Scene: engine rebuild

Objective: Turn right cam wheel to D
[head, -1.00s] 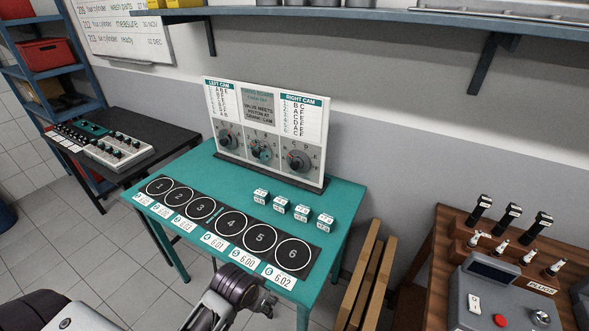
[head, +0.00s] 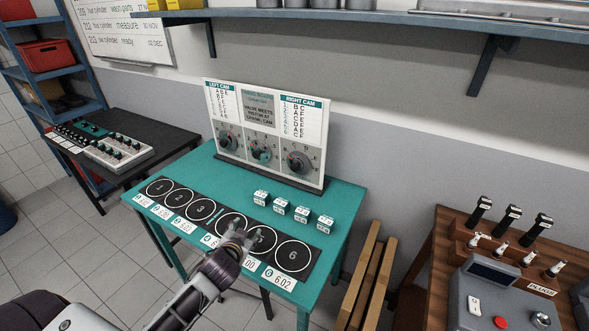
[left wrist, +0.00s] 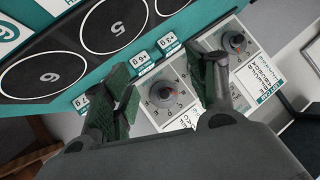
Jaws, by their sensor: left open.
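The right cam wheel (head: 297,160) is a dark knob ringed by letters, at the right of the white timing board (head: 238,158). It bears a red mark; I cannot tell which letter it points to. My left gripper (head: 245,236) is open and empty, above the table's front near discs 4 and 5, well short of the board. In the left wrist view the wheel (left wrist: 172,91) shows beyond and between the two open fingers (left wrist: 165,85), apart from them. My right gripper is not in view.
The board stands on a teal table (head: 335,204). Several small white weight blocks (head: 280,206) and a black strip of numbered discs (head: 293,256) lie before it. A wooden bench (head: 445,262) is at right.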

